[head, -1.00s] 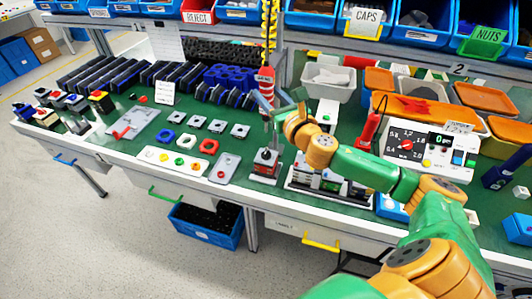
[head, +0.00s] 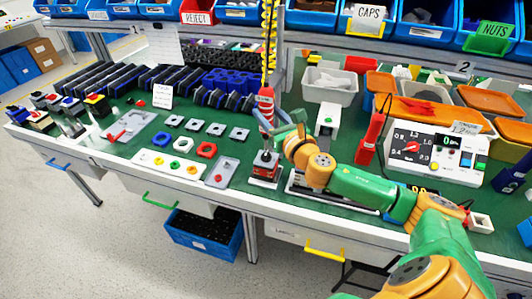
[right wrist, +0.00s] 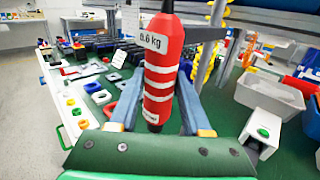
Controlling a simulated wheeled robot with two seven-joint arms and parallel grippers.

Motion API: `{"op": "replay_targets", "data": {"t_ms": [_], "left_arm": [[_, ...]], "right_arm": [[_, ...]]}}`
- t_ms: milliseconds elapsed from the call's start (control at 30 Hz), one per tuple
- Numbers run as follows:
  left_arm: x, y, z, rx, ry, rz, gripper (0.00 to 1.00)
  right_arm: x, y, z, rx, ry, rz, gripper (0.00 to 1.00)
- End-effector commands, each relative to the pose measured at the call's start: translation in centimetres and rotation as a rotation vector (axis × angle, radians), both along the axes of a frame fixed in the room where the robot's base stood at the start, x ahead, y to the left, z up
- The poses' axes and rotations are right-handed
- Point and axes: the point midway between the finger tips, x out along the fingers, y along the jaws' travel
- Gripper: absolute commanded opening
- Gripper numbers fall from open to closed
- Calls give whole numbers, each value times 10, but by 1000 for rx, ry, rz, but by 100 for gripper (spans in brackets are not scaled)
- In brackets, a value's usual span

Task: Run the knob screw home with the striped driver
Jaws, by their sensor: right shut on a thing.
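The striped driver (head: 266,104), red with white bands, hangs upright below a yellow coiled cord. My right gripper (head: 276,125) is shut around it, and the right wrist view shows the driver (right wrist: 163,75) upright between the two blue-grey fingers (right wrist: 160,112). The rotary switch (head: 265,172) stands on a pale base near the bench's front edge, directly below the driver. The driver's lower end is at or just above the switch's top; I cannot tell whether it touches. The knob screw is too small to make out. My left gripper is not in view.
A plate with coloured rings (head: 172,163) and a grey plate (head: 221,172) lie left of the switch. A white bin (head: 330,84) is behind my right arm.

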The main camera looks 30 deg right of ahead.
Motion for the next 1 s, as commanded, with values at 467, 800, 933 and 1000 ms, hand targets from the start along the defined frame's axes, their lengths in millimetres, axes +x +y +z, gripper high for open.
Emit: {"op": "replay_targets", "data": {"t_ms": [467, 800, 933, 1000], "left_arm": [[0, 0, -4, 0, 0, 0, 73], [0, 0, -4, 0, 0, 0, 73], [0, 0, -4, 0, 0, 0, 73], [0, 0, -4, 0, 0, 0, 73]], "right_arm": [[0, 0, -5, 0, 1, 0, 0], [0, 0, -6, 0, 1, 0, 0], [0, 0, -7, -1, 1, 0, 0], [0, 0, -7, -1, 1, 0, 0]]}}
